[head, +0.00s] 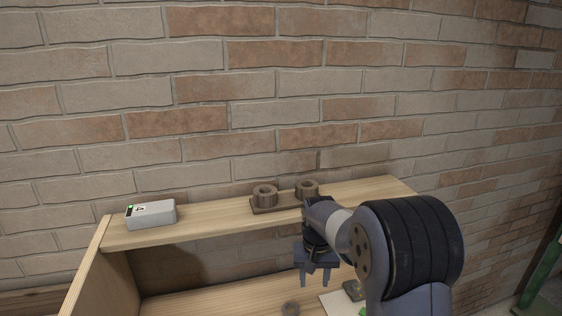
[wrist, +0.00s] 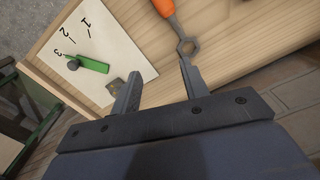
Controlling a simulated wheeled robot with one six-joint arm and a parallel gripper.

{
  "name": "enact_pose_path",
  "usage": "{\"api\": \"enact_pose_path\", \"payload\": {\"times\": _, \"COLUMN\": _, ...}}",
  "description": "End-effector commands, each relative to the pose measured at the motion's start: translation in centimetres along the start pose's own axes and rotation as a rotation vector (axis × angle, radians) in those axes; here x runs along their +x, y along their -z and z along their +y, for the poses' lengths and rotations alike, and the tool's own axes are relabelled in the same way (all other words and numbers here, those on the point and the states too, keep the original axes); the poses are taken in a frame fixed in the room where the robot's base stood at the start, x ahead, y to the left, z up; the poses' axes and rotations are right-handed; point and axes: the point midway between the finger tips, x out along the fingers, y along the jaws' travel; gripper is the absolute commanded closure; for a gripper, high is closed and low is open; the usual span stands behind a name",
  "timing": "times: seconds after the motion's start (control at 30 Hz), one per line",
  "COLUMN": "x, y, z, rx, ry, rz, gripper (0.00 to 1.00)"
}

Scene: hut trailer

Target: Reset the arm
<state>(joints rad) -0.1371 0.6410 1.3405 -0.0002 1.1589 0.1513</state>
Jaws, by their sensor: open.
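My gripper (head: 314,281) points down in front of the wooden shelf, below the level of its upper board, in the head view. In the wrist view my gripper (wrist: 160,72) shows two dark fingers spread well apart with nothing between them. My arm comes in from the right in the head view and is bent, hiding the right part of the lower board. A wrench with an orange handle (wrist: 164,8) lies on the wood beyond the fingertips in the wrist view.
The upper board (head: 210,223) carries a grey box (head: 151,213) and a brown holder with two rings (head: 275,200). A brick wall (head: 250,90) stands behind.

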Motion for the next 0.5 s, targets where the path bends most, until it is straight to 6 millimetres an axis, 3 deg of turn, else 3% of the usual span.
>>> {"api": "enact_pose_path", "payload": {"times": 0.3, "x": -6.0, "y": 0.9, "z": -2.5, "rx": 0.004, "ry": 0.001, "rz": 0.003, "gripper": 0.57}}
{"api": "enact_pose_path", "payload": {"times": 0.5, "x": -8.8, "y": 1.0, "z": -3.7, "rx": 0.007, "ry": 0.000, "rz": 0.002, "gripper": 0.57}}
